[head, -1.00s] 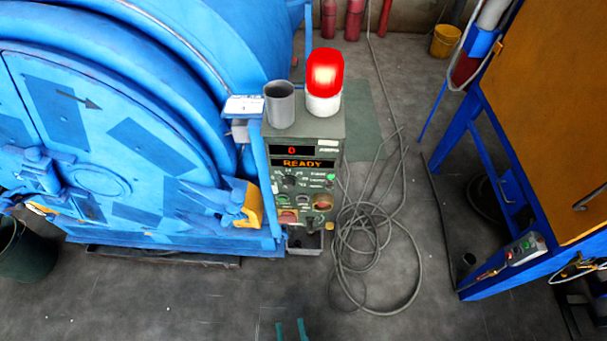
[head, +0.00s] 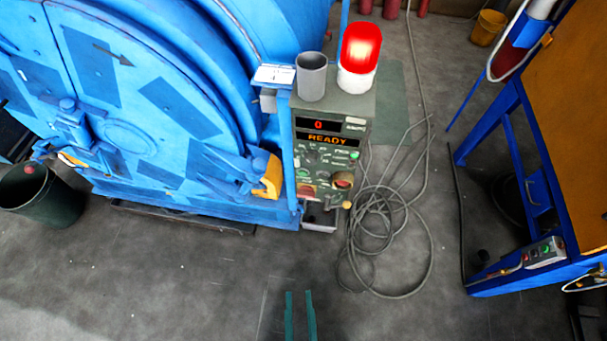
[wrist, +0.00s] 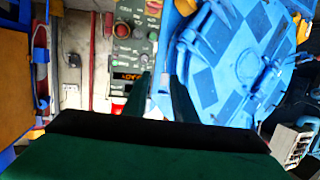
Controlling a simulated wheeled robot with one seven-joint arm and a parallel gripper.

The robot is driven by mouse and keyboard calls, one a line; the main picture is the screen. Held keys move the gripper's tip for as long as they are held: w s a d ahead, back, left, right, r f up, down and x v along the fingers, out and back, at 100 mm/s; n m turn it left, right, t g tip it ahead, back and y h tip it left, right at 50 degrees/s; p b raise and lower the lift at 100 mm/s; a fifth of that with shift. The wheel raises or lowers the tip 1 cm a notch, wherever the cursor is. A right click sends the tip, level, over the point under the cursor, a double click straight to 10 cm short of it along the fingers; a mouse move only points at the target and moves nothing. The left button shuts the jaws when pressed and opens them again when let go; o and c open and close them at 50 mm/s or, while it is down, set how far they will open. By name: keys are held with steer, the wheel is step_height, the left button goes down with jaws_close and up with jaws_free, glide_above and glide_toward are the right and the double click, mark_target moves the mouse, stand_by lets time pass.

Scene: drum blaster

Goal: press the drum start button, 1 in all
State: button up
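The grey-green control panel (head: 330,112) stands at the right of the blue drum machine (head: 150,110). Its displays read "0" and "READY" (head: 327,140). Below them are small knobs and buttons, including a green one (head: 354,156) and a red one (head: 343,181). Labels are too small to read, so I cannot tell which is the drum start button. The panel face (wrist: 128,48) also shows upside down in the wrist view. My gripper (head: 299,294) is open and empty, its two fingers apart, low in the head view and short of the panel, touching nothing.
A lit red beacon (head: 360,50) and a grey cup (head: 311,78) stand on the panel's top. A coiled cable (head: 390,240) lies on the floor to its right. A blue-framed orange cabinet (head: 560,110) is further right, a dark bin (head: 50,205) far left. Floor in front is clear.

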steer(key=shift+s+a, duration=0.1)
jaws_close()
steer(key=shift+w, duration=0.2)
stand_by(0.6)
steer(key=shift+s, duration=0.15)
stand_by(0.5)
